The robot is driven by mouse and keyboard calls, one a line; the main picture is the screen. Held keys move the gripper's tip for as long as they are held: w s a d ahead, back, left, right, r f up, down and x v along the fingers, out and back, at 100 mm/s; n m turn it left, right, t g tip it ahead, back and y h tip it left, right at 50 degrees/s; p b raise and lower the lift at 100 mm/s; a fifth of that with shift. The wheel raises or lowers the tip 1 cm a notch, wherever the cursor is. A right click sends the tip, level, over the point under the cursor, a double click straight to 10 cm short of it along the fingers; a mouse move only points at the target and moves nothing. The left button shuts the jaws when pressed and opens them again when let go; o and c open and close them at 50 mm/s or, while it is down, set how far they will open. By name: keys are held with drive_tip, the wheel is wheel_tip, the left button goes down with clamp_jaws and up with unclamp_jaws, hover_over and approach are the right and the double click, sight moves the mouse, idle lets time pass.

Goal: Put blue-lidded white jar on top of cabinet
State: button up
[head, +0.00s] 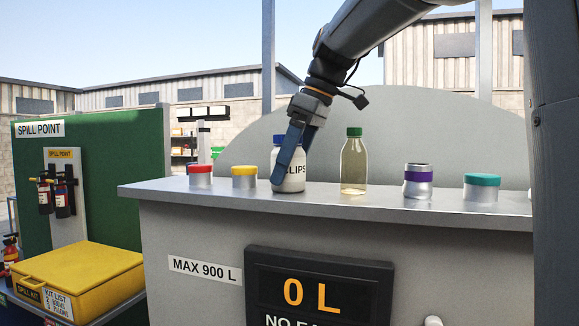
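The white jar (297,178) with a blue lid and dark lettering ending in "LIPS" stands upright on the grey top (383,200) of a cabinet-like unit. My gripper (280,180) points down at the jar, with a blue finger slanting across the jar's left front. The other finger is not clearly visible, so I cannot tell whether the gripper is closed on the jar. The jar's base appears to be on the surface. I cannot tell whether this unit is the task's cabinet.
A red-lidded jar (201,178) and yellow-lidded jar (244,179) stand left. A green-capped bottle (354,166), purple-banded jar (418,190) and teal-lidded jar (481,193) stand right. A yellow spill kit box (85,268) sits lower left by a green panel (110,165).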

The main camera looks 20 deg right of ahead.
drive_tip(key=b+v, duration=0.2)
drive_tip(key=v, duration=1)
drive_tip(key=shift+s, duration=0.1)
idle(0.4)
